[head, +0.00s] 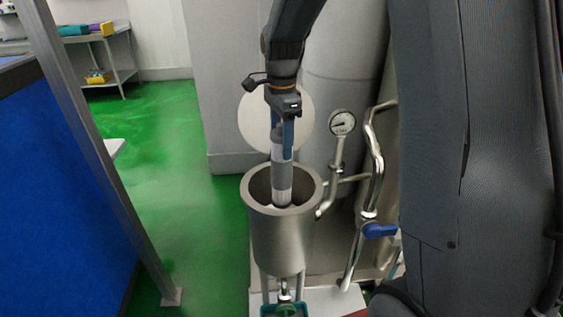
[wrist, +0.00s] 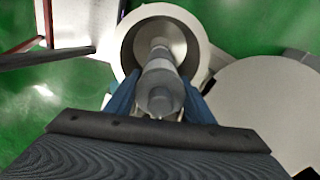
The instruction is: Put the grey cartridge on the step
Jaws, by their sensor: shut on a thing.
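My gripper (head: 283,132) is shut on the grey cartridge (head: 282,178), a grey and white cylinder held upright. I cannot tell whether the cartridge touches the housing. The step is not clearly identifiable; a pale surface (head: 333,303) lies at the housing's foot.
A round pale lid (head: 256,118) stands behind the housing. A pressure gauge (head: 342,123), steel pipes and a blue-handled valve (head: 380,231) are close on the right. A metal post (head: 100,150) and blue panel (head: 60,190) are at the left. Green floor (head: 195,235) is open between.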

